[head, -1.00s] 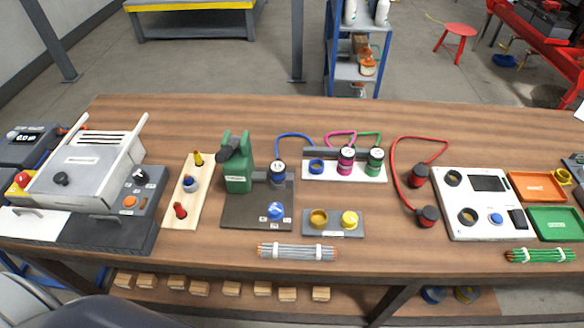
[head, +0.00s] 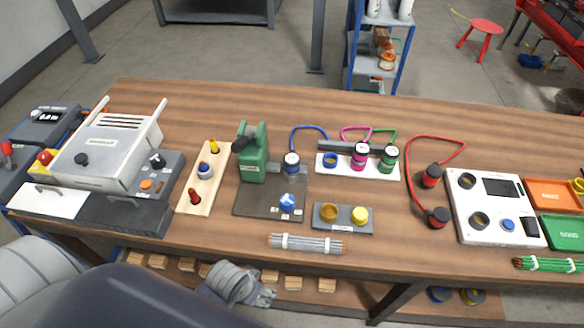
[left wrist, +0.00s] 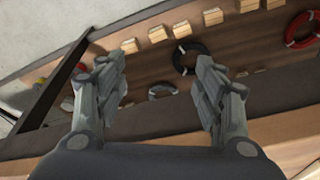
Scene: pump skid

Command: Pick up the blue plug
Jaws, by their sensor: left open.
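The blue plug (head: 291,164) is a dark cylinder with a pale label and a blue cable looping up behind it. It stands upright at the green clamp fixture (head: 252,165) on a dark plate, left of the white socket rail. My left gripper (head: 266,298) is low at the table's front edge, well below and in front of the plug. It is open and empty. In the left wrist view my left gripper (left wrist: 163,62) has its fingers spread over the lower shelf. The blue plug is not in that view. My right gripper is in neither view.
Pink and green plugs (head: 360,155) stand on the white rail (head: 335,172). A grey cable bundle (head: 305,243) lies near the front edge. Wooden blocks (head: 293,284) line the lower shelf. The tabletop (head: 420,120) behind the plugs is clear.

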